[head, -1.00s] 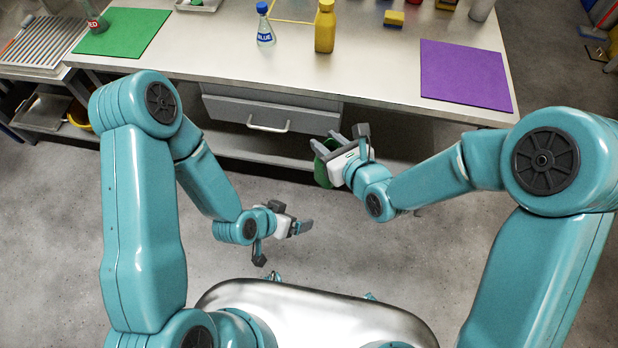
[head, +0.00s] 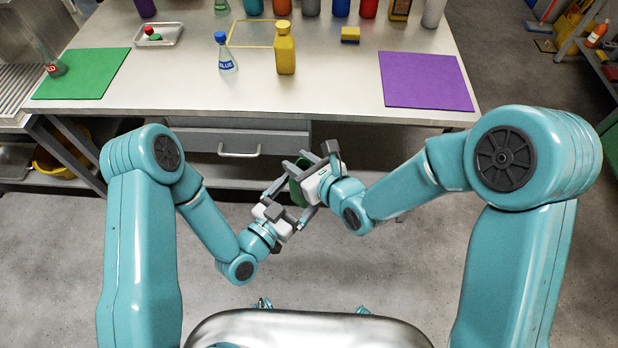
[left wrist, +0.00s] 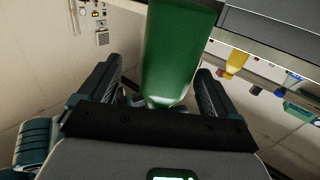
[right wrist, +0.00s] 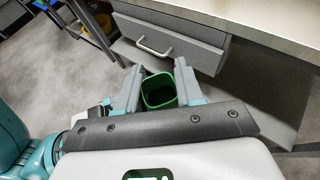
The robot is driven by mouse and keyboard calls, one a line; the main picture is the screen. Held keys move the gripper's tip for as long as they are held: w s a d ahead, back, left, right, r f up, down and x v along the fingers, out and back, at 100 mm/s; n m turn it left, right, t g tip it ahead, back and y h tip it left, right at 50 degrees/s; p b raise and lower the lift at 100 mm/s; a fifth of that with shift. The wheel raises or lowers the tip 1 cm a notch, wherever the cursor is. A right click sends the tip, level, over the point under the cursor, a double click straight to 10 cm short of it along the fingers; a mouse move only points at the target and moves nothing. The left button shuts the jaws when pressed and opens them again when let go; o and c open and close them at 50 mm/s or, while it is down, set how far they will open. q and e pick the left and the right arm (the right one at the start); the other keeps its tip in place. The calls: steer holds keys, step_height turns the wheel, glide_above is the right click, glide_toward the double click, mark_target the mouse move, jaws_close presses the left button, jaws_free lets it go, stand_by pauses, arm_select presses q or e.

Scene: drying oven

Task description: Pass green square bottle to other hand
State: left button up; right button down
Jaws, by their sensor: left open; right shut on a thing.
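The green square bottle (head: 297,190) is held by my right gripper (head: 306,165) in front of the bench. In the right wrist view the bottle (right wrist: 159,90) sits between the two fingers of my right gripper (right wrist: 158,88), its square outline facing that camera. In the left wrist view the bottle (left wrist: 178,55) is large and close, reaching down between the fingers of my left gripper (left wrist: 150,90). Those fingers are spread, with a gap on each side of the bottle. In the head view my left gripper (head: 275,200) is right beside the bottle, which is partly hidden by both grippers.
The bench (head: 330,100) stands ahead, with a drawer (head: 240,143) under its top. On it are a yellow bottle (head: 284,50), a blue-capped flask (head: 225,55), a green mat (head: 82,74) and a purple mat (head: 425,82). The floor around my arms is clear.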

arm_select(q)
steer(key=x, duration=0.6)
arm_select(e)
steer(key=shift+a, duration=0.1)
arm_select(q)
steer(key=shift+s, duration=0.1)
steer(key=c, duration=1)
steer(key=shift+c, duration=0.2)
arm_select(e)
steer(key=c, duration=0.6)
jaws_free()
steer(key=shift+c, duration=0.2)
